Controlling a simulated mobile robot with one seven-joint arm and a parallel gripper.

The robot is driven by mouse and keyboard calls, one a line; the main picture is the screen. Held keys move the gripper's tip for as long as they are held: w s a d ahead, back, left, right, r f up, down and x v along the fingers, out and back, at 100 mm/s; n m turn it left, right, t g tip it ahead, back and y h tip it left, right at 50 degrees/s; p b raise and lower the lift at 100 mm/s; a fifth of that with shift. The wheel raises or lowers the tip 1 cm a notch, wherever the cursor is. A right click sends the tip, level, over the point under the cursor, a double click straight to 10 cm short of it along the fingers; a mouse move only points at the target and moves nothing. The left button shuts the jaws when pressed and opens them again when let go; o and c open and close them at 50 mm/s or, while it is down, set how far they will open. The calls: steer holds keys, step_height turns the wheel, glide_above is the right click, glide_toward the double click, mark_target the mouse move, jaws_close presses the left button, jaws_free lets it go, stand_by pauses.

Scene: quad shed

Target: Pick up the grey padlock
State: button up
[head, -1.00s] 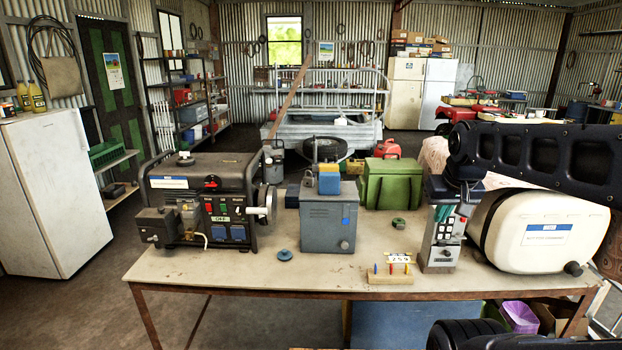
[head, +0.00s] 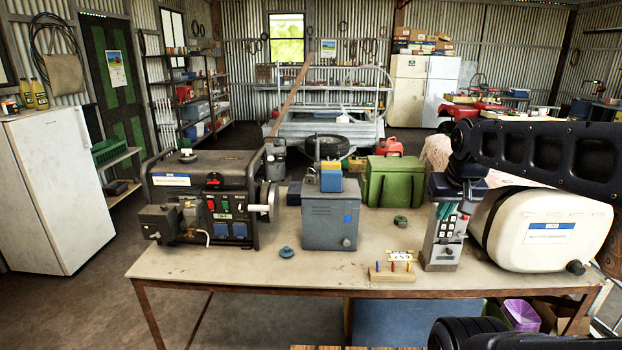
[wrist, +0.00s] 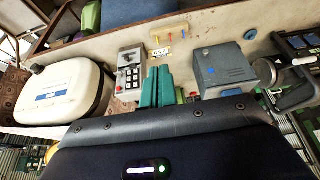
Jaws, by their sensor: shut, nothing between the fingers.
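I cannot make out a grey padlock for certain. A small grey-green item (head: 401,221) lies on the workbench (head: 330,268) between the grey metal box (head: 331,217) and my gripper; it is too small to tell what it is. My gripper (head: 446,211) has teal fingers and hangs in front of the grey switch box (head: 440,248) in the head view. The fingers also show in the wrist view (wrist: 157,87), side by side, shut and empty. My arm comes in from the right and hides part of what is behind it.
A generator (head: 209,200) stands on the left of the bench and a white tank (head: 545,230) on the right. A green case (head: 395,182) stands behind. A wooden peg block (head: 393,274) and a blue round knob (head: 286,252) lie near the front. The front middle is mostly bare.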

steer(key=o, duration=0.9)
